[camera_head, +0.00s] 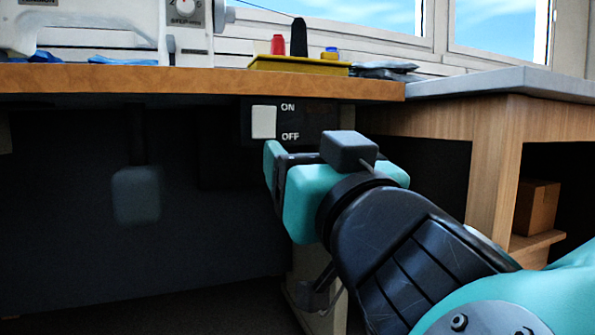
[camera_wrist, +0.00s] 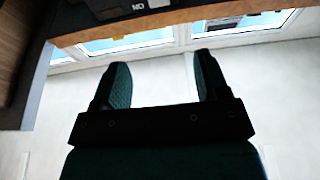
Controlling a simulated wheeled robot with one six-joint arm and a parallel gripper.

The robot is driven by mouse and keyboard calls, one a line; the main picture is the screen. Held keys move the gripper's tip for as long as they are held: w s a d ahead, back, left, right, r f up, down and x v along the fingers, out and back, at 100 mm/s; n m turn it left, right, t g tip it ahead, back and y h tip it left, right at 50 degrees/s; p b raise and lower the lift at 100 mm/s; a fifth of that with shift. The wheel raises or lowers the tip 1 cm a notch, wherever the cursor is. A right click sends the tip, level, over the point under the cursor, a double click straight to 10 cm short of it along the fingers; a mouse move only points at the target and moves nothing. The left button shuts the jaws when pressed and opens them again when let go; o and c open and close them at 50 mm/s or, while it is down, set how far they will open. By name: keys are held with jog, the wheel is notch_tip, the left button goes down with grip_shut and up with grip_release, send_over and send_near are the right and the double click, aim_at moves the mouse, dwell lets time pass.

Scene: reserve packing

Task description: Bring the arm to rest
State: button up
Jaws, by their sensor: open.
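My arm reaches in from the lower right of the head view. My gripper (camera_head: 273,165) is in front of the dark space under the table, just below the switch panel in the picture. One teal finger shows clearly there; the other is mostly hidden. In the wrist view both fingers of my gripper (camera_wrist: 160,78) stand apart with nothing between them. Part of the panel, with upside-down lettering, shows at the top of the wrist view (camera_wrist: 128,6). I cannot tell the gap to the panel.
A wooden table edge (camera_head: 200,79) runs above my gripper. On it stand a sewing machine (camera_head: 110,40) and a yellow tray (camera_head: 300,65) with spools. A grey-topped bench (camera_head: 500,83) is at the right, with a cardboard box (camera_head: 536,207) on its lower shelf.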

jog(key=w+d+f+m+g+h+p, duration=0.2)
jog(key=w+d+g+h+p, duration=0.25)
jog(key=d+g+p, duration=0.85)
jog(key=s+a+r+n+g+y+p, duration=0.1)
jog(key=s+r+n+g+p, duration=0.3)
jog(key=s+p, duration=0.45)
jog(key=s+a+r+n+g+y+p, duration=0.1)
jog(key=s+r+n+g+y+p, duration=0.15)
jog(key=s+r+p, duration=0.4)
notch_tip(320, 180, up, 36)
jog(key=s+g+p, duration=0.1)
jog(key=p, duration=3.7)
jog(key=shift+s+a+f+m+h+p, duration=0.15)
jog(key=shift+a+m+h+p, duration=0.15)
jog(key=shift+m+p, duration=0.05)
